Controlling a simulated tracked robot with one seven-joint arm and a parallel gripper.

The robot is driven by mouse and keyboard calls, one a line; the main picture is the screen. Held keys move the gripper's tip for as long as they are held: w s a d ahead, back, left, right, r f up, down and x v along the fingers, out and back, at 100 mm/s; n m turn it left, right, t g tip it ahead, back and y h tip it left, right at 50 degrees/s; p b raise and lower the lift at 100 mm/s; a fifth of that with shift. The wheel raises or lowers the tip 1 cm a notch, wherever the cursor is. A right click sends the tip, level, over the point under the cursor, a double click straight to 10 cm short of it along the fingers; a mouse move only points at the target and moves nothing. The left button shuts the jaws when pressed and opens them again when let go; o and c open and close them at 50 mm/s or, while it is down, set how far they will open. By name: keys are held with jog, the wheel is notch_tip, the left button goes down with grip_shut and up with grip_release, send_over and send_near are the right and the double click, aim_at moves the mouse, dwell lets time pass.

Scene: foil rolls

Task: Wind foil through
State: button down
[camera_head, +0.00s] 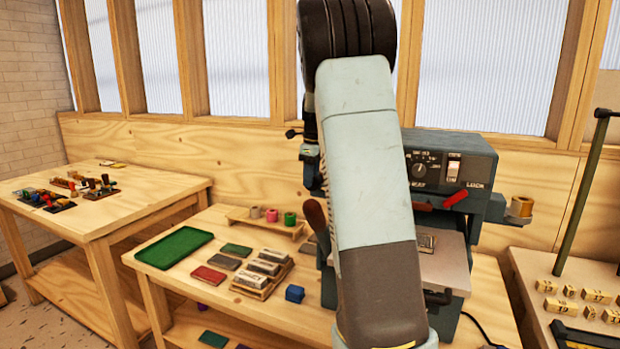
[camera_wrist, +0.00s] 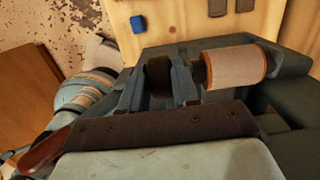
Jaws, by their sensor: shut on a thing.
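The foil stamping press (camera_head: 450,160) is a grey-blue machine with a dial, a switch and a red lever, partly hidden behind my arm in the head view. A tan foil roll (camera_head: 520,207) sits on its right side. In the wrist view my gripper (camera_wrist: 158,80) has its two fingers on either side of a dark round knob (camera_wrist: 158,74) and is shut on it. A pale roll with a copper-coloured edge (camera_wrist: 238,65) lies beside the knob, to the right. In the head view my fingertips are hidden. Any foil strip through the press cannot be made out.
A green tray (camera_head: 174,248), several flat blocks and a blue block (camera_head: 294,293) lie on the bench left of the press. A brown handle (camera_head: 315,214) stands by the press. A side table (camera_head: 590,300) holds wooden blocks.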

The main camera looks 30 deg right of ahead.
jog(key=t, duration=0.1)
jog(key=t+y, duration=0.1)
jog(key=y, duration=0.1)
jog(key=shift+s+d+t, duration=0.25)
jog(key=shift+s+t, duration=0.05)
jog(key=shift+t, duration=0.1)
jog(key=c, duration=0.9)
grip_release()
jog(key=shift+r, duration=0.1)
